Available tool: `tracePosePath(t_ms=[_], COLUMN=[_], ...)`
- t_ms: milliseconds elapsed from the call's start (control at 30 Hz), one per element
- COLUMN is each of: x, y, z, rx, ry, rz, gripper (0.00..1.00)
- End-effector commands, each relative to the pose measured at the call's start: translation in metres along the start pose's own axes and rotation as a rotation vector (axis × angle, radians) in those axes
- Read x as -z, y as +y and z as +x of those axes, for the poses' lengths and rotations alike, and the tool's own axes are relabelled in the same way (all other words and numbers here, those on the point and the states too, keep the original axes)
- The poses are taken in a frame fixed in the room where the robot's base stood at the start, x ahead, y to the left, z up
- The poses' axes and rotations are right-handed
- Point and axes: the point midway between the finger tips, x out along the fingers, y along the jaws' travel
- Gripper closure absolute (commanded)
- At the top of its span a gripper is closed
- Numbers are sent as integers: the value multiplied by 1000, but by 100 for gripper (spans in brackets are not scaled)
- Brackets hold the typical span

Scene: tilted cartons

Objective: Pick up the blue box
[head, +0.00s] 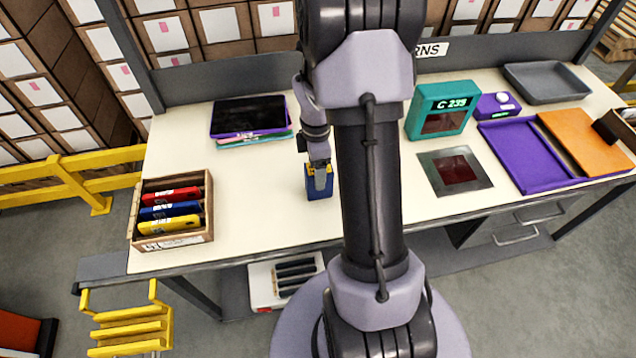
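A small blue box (319,191) with yellow at its top is near the middle of the table. My gripper (320,178) points down right over it and hides part of its top and front. At this size I cannot tell whether the fingers are closed on the box or open around it, or whether the box touches the table. Another blue item (169,210) lies between a red one (171,196) and a yellow one (170,225) in an open carton (173,243) at the table's left end.
A black tablet-like item (248,116) lies on a stack at the back left. A teal device (442,109), a dark square plate (455,171), a purple tray (523,155), an orange panel (585,143) and a grey tray (546,83) fill the right. The table between carton and gripper is clear.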

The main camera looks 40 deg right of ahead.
Motion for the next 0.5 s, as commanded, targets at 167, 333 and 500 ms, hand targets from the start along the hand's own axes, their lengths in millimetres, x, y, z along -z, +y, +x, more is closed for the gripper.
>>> tracePosePath(t_ms=[167, 333, 500], x=[-6, -6, -6], y=[-2, -2, -2], z=[40, 44, 43], rx=[4, 1, 1], ry=[0, 0, 0], rz=[0, 0, 0], gripper=[29, 29, 49])
